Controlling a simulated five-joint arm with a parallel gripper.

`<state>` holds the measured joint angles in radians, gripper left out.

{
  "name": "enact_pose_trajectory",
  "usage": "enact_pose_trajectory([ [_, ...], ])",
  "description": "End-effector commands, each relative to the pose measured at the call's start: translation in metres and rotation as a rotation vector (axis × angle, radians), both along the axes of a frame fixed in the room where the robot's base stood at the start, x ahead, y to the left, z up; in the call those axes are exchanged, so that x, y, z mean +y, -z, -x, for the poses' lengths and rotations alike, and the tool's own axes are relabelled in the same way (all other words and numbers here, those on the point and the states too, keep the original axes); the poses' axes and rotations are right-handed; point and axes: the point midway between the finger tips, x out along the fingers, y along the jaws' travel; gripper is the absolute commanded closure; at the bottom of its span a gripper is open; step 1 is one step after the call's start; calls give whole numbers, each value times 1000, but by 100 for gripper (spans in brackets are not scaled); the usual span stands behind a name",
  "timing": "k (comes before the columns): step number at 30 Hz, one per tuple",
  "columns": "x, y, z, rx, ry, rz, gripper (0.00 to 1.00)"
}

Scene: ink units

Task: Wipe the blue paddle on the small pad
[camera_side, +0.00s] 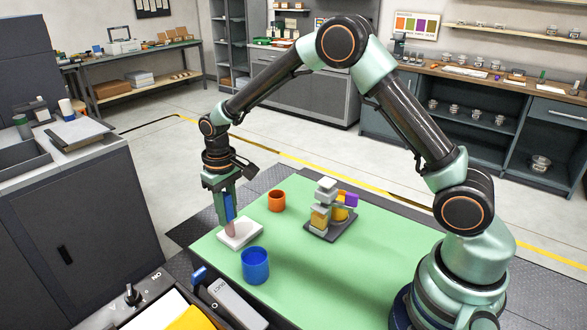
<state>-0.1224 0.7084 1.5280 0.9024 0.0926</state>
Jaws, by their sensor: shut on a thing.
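My gripper (226,203) points down at the left part of the green table, shut on the blue paddle (229,207). The paddle is upright, and its brownish lower end (230,229) is at the top of the small white pad (240,236). I cannot tell whether the lower end touches the pad or is just above it. The upper part of the paddle is partly hidden by the gripper fingers.
A blue cup (255,266) stands close in front of the pad on the green table (310,265). An orange cup (277,201) stands behind it. A dark stand (333,228) with grey, yellow and purple parts is to the right. The table's front middle is clear.

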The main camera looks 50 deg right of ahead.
Motion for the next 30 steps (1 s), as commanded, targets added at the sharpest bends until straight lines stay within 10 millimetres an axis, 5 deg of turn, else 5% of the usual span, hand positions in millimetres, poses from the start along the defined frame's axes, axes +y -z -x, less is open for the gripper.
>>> enact_pose_trajectory([
  [30, -45, 0, 3, 6, 3, 0, 100],
])
